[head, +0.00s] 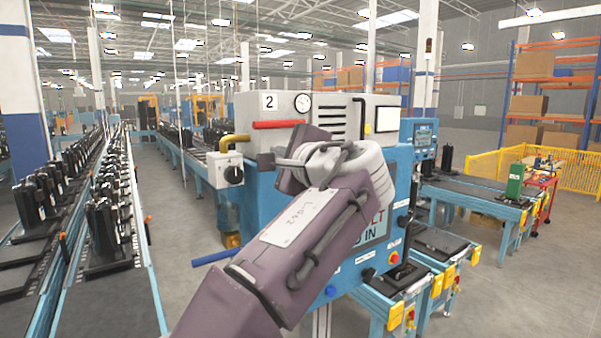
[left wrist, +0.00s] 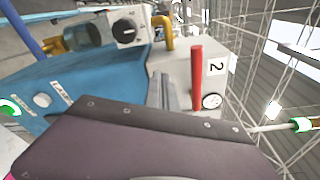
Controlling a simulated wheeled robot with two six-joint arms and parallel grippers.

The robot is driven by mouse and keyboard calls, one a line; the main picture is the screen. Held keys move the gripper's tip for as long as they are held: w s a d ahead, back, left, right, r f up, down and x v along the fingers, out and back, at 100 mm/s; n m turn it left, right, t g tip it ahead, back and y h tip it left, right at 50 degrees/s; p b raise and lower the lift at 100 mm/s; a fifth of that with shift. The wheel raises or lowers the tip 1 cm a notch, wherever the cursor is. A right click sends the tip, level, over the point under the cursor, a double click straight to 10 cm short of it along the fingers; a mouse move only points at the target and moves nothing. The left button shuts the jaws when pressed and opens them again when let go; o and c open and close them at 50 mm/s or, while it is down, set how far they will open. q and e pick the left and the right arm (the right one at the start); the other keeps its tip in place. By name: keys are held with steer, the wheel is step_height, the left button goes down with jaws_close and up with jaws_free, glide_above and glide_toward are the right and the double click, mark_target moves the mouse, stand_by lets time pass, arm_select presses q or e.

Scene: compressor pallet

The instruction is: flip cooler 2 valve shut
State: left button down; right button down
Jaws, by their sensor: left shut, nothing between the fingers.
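The cooler unit marked 2 (head: 267,102) is a pale box on a blue cabinet. Its red bar handle (head: 279,124) lies level below the plate and the round gauge (head: 302,103). The red handle (left wrist: 197,78) stands upright in the tilted left wrist view, beside the plate with the 2 (left wrist: 215,67). My left gripper (head: 275,162) is shut and empty, just below the red handle in the head view. Its grey fingers (left wrist: 166,93) show left of the handle in the left wrist view, with a gap between. My right gripper is not in view.
A yellow pipe (head: 235,139) and a grey box with a black rotary knob (head: 233,174) stand left of my gripper. A blue bar (head: 212,256) sticks out lower left. My left arm hides much of the cabinet front. Conveyors run on both sides.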

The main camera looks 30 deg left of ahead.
arm_select(q)
steer(key=w+v, duration=0.1)
steer(key=v, duration=0.6)
steer(key=shift+s+d+r+b, duration=0.35)
steer(key=shift+d+b, duration=0.1)
steer(key=shift+d, duration=0.15)
steer(key=shift+w+f, duration=0.1)
steer(key=shift+w, duration=0.15)
